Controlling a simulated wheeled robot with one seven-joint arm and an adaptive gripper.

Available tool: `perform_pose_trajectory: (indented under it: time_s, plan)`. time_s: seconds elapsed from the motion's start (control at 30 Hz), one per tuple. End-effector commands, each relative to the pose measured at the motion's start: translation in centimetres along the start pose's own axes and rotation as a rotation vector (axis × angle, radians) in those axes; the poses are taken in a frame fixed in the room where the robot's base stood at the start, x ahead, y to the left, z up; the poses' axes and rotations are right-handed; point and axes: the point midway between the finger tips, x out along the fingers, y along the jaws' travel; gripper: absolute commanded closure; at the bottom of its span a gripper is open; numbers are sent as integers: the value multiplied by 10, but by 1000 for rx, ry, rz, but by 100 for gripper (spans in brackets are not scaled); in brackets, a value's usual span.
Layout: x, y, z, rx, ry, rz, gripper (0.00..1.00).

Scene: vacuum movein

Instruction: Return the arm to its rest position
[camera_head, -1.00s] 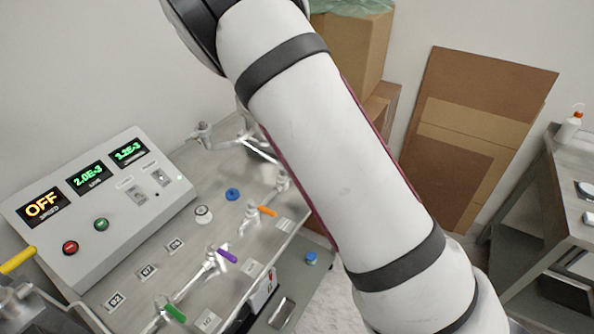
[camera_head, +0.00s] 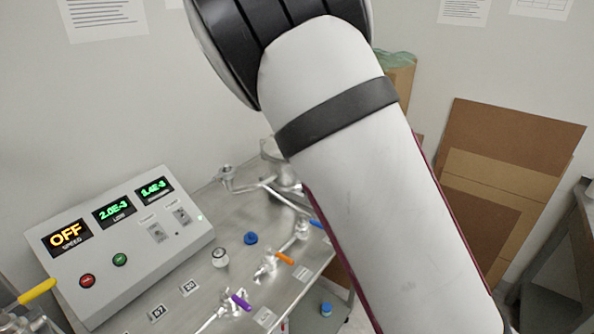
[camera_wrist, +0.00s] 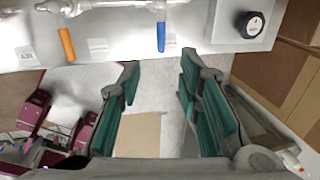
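My gripper (camera_wrist: 158,95) shows in the wrist view with its two teal-padded fingers spread apart. Nothing is between the fingers; the floor and a tan board show past them. In the wrist view, an orange handle (camera_wrist: 66,45) and a blue handle (camera_wrist: 161,36) lie beyond the fingertips, apart from them. In the head view, my white arm link (camera_head: 375,190) crosses the right half of the picture, and the gripper itself is outside that view.
A control panel (camera_head: 140,262) with an OFF display stands on the metal bench (camera_head: 262,215) at left. Valves with orange (camera_head: 285,258) and purple (camera_head: 240,301) handles sit on the bench. Cardboard sheets (camera_head: 505,150) lean on the wall at right, beside a side table (camera_head: 570,250).

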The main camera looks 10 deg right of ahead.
Motion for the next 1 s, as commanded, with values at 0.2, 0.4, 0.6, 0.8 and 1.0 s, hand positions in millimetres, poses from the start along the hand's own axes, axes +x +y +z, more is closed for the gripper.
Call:
perform_pose_trajectory:
  time_s: [0.2, 0.4, 0.6, 0.8, 1.0]
  plan:
    - [-30, 11, -26, -212, -79, 74, 68]
    - [-78, 33, -63, -583, -214, 103, 68]
    - [-127, 60, -103, -989, -332, 33, 68]
    - [-169, 90, -147, -1410, -378, -122, 68]
    - [-197, 122, -192, -1837, -305, -314, 68]
